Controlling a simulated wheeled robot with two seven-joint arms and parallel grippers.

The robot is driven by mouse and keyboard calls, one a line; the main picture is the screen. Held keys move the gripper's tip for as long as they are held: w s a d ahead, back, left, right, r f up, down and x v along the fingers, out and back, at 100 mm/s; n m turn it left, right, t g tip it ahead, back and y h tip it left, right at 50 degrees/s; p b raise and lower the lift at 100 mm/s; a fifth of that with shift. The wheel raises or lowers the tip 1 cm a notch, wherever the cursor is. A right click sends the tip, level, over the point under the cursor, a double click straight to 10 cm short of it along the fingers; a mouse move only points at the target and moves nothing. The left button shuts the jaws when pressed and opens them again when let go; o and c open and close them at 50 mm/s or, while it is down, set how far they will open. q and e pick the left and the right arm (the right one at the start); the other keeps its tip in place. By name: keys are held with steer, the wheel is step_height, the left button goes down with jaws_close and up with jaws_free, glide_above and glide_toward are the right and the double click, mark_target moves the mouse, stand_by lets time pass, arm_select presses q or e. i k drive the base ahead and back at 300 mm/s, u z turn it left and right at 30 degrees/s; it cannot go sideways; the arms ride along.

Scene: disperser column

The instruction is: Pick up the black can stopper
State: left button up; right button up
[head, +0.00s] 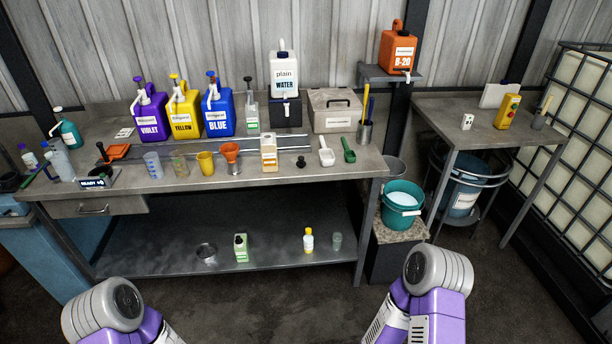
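A small black knob-shaped piece (301,162), which looks like the black can stopper, sits on the workbench top (340,171) near its front edge. It stands between a cream carton-like can (268,150) with an orange label and a white scoop (326,154). Nothing covers it. Parts of both my arms show at the bottom edge, left and right, well below the bench. Neither of my grippers is in the picture, so whether they are open or shut does not show.
Purple, yellow and blue jugs (220,116) stand along the bench's back. An orange funnel (231,153) and a green scoop (348,153) are on the bench. A green bucket (401,202) stands right of the bench. The lower shelf (275,248) holds several small containers.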

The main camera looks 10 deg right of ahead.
mark_target(300, 163)
steer(key=z, duration=0.75)
steer(key=i, duration=1.35)
steer(key=u, duration=0.3)
